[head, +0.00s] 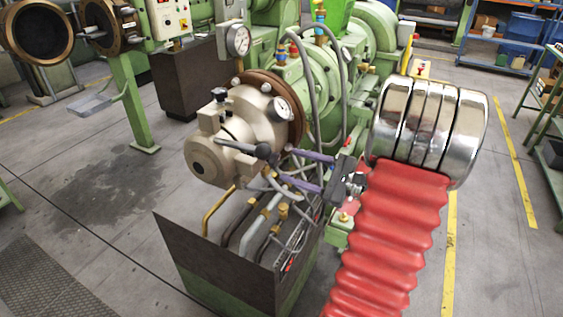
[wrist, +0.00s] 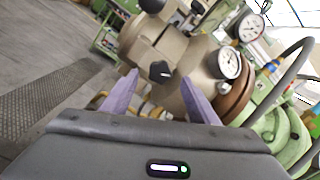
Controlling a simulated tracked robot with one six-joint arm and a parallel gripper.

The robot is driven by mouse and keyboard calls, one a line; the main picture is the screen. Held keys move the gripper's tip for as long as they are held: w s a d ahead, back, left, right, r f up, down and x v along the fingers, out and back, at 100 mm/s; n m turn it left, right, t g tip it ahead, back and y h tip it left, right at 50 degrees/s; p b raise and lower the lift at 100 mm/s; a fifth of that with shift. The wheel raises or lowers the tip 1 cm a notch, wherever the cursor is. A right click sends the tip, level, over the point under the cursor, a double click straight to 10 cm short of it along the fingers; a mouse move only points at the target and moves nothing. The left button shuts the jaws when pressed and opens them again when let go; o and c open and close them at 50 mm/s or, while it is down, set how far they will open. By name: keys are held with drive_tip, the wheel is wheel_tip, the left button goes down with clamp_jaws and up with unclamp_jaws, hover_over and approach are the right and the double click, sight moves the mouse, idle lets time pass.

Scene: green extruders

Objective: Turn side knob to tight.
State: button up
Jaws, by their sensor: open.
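The side knob (head: 263,151) is a small dark knob on the side of the beige machine head (head: 212,157). In the wrist view the side knob (wrist: 160,72) shows between the two purple fingertips, beyond them. My gripper (head: 282,167) is open, with its purple fingers pointing left toward the knob from the right. In the wrist view my gripper (wrist: 160,78) has nothing between its fingers up close. I cannot tell the exact gap to the knob, and no tight mark is readable.
A round gauge (head: 238,40) stands above the head and a smaller dial (head: 282,108) sits on it. Hoses and brass pipes (head: 217,210) run below, into a dark open-topped box (head: 225,262). Grey cables loop behind my gripper.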

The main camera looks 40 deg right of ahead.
sight(277, 161)
drive_tip(key=shift+x, duration=2.6)
drive_tip(key=shift+c, duration=0.5)
drive_tip(key=c, duration=0.9)
